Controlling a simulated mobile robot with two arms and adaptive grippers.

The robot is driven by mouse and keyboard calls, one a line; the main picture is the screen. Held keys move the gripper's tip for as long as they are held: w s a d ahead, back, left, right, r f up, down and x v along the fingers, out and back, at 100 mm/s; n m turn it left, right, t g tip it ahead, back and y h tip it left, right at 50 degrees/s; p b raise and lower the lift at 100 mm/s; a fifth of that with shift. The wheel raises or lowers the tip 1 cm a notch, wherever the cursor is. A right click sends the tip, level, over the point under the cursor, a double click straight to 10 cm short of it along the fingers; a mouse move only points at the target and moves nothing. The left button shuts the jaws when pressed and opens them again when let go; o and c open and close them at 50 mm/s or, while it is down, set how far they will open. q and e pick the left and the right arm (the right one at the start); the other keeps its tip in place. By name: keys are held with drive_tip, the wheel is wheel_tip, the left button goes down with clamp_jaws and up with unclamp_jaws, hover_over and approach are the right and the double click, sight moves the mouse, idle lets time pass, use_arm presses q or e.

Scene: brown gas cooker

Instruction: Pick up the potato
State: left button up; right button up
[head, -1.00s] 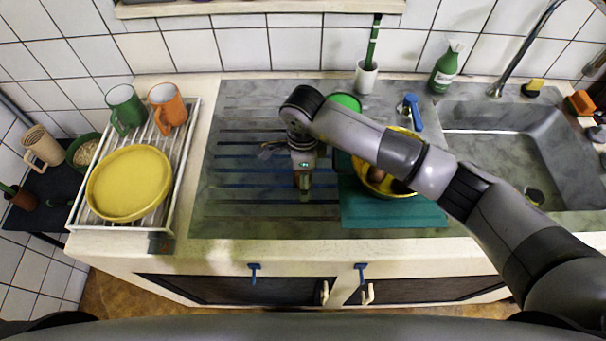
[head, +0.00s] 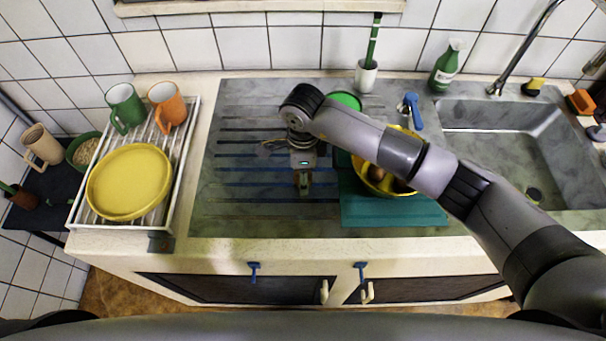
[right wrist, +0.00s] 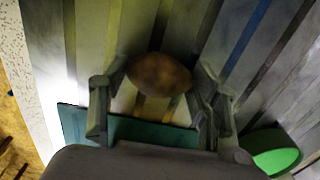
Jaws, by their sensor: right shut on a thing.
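A brown oval potato (right wrist: 158,74) is between the two fingers of my right gripper (right wrist: 160,84) in the right wrist view. The fingers press on its two ends, so the gripper is shut on it. In the head view my right gripper (head: 303,180) points down over the grooved grey drainboard (head: 250,205), left of the teal board. The potato is mostly hidden there by the gripper, and I cannot tell how high it is. My left gripper is not in view.
A yellow bowl (head: 408,133) with brown and dark things stands on the teal board (head: 390,216), partly behind my right arm. A green round thing (head: 346,100) lies behind the arm. A white rack (head: 185,165) with plate and mugs is left; the sink (head: 510,140) is right.

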drive_tip(key=shift+r, duration=0.1)
drive_tip(key=shift+r, duration=0.6)
wheel_tip(320, 180, up, 17)
drive_tip(key=b, duration=0.5)
drive_tip(key=d+r+b, duration=0.2)
drive_tip(key=d+b, duration=0.1)
drive_tip(key=d, duration=0.8)
drive_tip(key=w+d+f+b, duration=0.1)
drive_tip(key=d+f+b, duration=0.5)
drive_tip(key=d, duration=0.3)
drive_tip(key=shift+d+f+b, duration=0.2)
drive_tip(key=shift+f+b, duration=0.15)
drive_tip(key=shift+b, duration=0.5)
